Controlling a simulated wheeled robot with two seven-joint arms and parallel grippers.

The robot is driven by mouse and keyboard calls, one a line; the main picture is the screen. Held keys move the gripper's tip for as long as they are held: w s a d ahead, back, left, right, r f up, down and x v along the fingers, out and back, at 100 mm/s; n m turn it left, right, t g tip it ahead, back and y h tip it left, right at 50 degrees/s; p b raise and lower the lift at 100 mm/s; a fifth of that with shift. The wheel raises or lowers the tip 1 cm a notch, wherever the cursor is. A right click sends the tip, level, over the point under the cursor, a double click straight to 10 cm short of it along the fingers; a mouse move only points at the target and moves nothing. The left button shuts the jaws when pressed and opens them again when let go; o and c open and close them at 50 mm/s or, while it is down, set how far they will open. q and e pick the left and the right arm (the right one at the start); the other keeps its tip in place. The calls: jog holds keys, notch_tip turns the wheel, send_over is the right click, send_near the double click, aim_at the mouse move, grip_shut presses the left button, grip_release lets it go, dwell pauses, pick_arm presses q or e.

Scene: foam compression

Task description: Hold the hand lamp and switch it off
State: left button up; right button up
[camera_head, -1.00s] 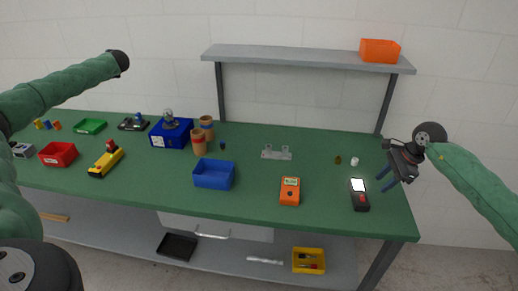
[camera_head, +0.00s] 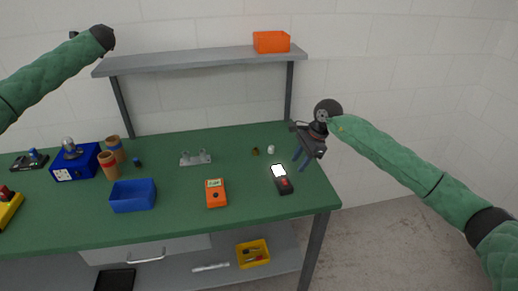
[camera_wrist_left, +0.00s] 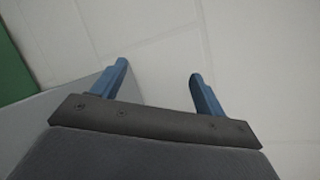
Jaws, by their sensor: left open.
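The hand lamp (camera_head: 285,186) is a small black block with a red button and a bright white lit panel. It lies near the right end of the green bench. My right gripper (camera_head: 301,160) hangs just to the right of the lamp and above it in the picture, its blue fingers apart and empty. I see no contact with the lamp. My left gripper (camera_wrist_left: 158,72) is open and empty in the left wrist view, with a pale wall beyond its fingers. In the head view its fingers cannot be made out.
An orange meter (camera_head: 216,193) lies left of the lamp. A small white object (camera_head: 271,149) and a brass-coloured one (camera_head: 255,151) stand behind it. A blue bin (camera_head: 133,196) and a grey bracket (camera_head: 196,158) are further left. A grey shelf (camera_head: 200,63) spans the back.

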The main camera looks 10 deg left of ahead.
pick_arm(q)
jog(key=w+d+r+m+t+h, duration=0.15)
jog(key=d+r, duration=0.35)
jog(key=d, duration=0.5)
jog(key=w+d+r+m+t+h, duration=0.1)
jog(key=w+d+r+m, duration=0.25)
jog(key=d, duration=0.65)
jog(key=w+d+r+m+t+h, duration=0.1)
jog(key=d+r+m+h, duration=0.1)
jog(key=d+r, duration=0.5)
jog(key=s+d+r+m+t+h, duration=0.15)
jog(key=d+r+m, duration=0.25)
jog(key=d, duration=1.2)
jog(key=s+d+r+m+h, duration=0.2)
jog(key=d+r+m+h, duration=0.15)
jog(key=d, duration=1.25)
jog(key=g, duration=1.7)
send_over(276, 166)
jog(key=shift+n, duration=0.25)
notch_tip(276, 166, down, 59)
jog(key=shift+s+r, duration=0.15)
jog(key=shift+r, duration=0.05)
jog(key=shift+f, duration=3.7)
